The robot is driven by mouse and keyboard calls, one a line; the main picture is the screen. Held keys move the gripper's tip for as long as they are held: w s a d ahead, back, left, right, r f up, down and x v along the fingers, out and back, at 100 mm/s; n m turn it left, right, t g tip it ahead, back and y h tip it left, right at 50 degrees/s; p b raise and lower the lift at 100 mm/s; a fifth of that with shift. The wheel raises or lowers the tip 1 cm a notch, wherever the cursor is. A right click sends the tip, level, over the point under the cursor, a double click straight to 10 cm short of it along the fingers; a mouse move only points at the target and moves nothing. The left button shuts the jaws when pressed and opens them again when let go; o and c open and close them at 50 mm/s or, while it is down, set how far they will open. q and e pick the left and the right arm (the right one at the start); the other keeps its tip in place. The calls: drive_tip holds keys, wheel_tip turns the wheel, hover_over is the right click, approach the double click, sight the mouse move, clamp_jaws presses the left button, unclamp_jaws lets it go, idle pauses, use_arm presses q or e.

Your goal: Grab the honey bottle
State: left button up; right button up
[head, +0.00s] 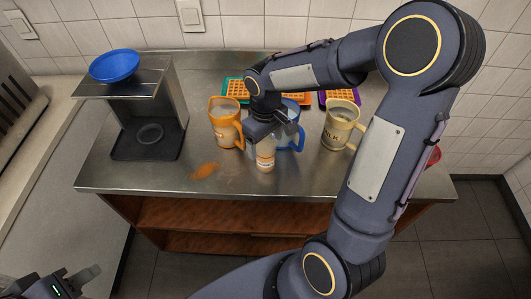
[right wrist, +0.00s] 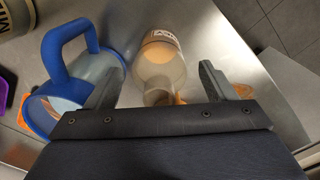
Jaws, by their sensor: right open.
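The honey bottle (head: 265,157) is a small clear bottle with an amber lower part and a pale label. It stands upright on the metal table near the front edge. My right gripper (head: 279,132) is over it, hiding its top in the head view. In the right wrist view the bottle (right wrist: 161,58) lies between the two spread fingers of my right gripper (right wrist: 160,82), with a gap on each side. My left gripper (head: 75,279) is at the lower left corner, away from the table and partly cut off.
A blue-handled jug (right wrist: 110,70) stands close beside the bottle. An orange jug (head: 225,125) and a cream milk jug (head: 338,127) stand either side. Waffle trays (head: 238,86) lie behind. A metal stand (head: 150,90) with a blue bowl (head: 114,65) is at left. An amber spill (head: 204,171) marks the table.

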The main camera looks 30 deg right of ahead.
drive_tip(key=shift+d+f, duration=0.1)
drive_tip(key=shift+f, duration=0.55)
drive_tip(key=c, duration=1.5)
drive_tip(key=shift+r, duration=0.15)
